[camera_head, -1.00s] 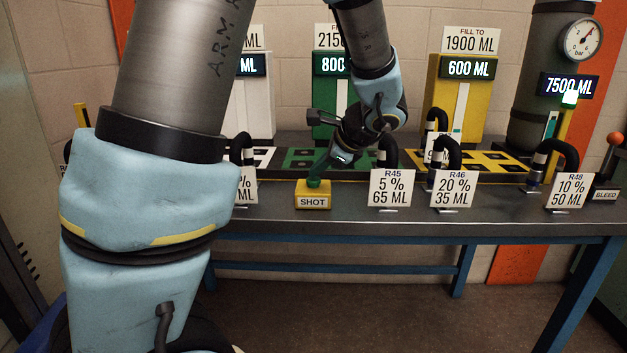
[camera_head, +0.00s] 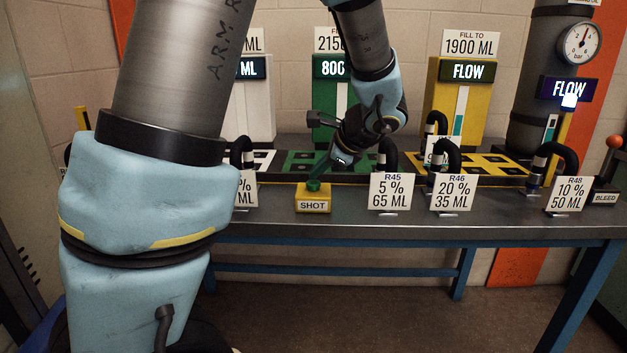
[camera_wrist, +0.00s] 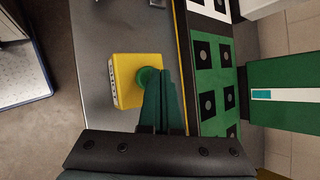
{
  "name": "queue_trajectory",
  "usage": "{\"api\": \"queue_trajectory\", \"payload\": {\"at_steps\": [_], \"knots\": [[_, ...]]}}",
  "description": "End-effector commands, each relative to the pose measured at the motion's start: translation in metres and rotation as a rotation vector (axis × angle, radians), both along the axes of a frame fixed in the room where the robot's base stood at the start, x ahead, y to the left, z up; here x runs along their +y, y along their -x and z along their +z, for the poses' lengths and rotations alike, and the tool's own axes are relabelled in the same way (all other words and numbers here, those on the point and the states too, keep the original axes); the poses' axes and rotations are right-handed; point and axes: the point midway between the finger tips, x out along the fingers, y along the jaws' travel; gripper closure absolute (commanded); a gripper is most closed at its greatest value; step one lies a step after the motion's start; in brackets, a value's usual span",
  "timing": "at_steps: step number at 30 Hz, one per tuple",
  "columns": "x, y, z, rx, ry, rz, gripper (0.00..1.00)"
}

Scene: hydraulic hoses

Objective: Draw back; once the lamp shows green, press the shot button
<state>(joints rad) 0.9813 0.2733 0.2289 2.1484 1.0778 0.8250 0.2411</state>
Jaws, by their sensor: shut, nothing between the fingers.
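The shot button is a yellow box (camera_head: 313,203) labelled SHOT with a green cap (camera_head: 314,186), at the table's front edge. In the wrist view the box (camera_wrist: 126,80) and round green cap (camera_wrist: 148,80) lie left of my fingers. My gripper (camera_head: 318,177) is shut and empty, pointing down at the cap. In the wrist view its fingertips (camera_wrist: 163,75) overlap the cap's right side; whether they touch it I cannot tell. The lamp (camera_head: 569,101) on the yellow post at right glows white-blue. The yellow unit's display (camera_head: 467,71) and the dark tank's display (camera_head: 569,89) read FLOW.
Hose ends with cards R45 (camera_head: 393,192), R46 (camera_head: 452,192) and R48 (camera_head: 566,194) stand along the front, right of the button. A green unit (camera_head: 322,93) stands behind my gripper. A BLEED lever (camera_head: 613,142) is at far right.

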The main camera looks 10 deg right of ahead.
Motion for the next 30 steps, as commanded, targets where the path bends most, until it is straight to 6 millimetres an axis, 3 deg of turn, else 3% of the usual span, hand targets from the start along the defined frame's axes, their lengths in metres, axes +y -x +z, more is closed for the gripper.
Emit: {"api": "queue_trajectory", "payload": {"at_steps": [3,17,30], "knots": [[0.0,0.0,0.008,0.0,0.001,0.001,1.0],[0.0,0.0,0.014,-0.001,0.001,0.0,1.0],[0.0,0.0,0.055,-0.001,0.001,0.0,1.0]]}}
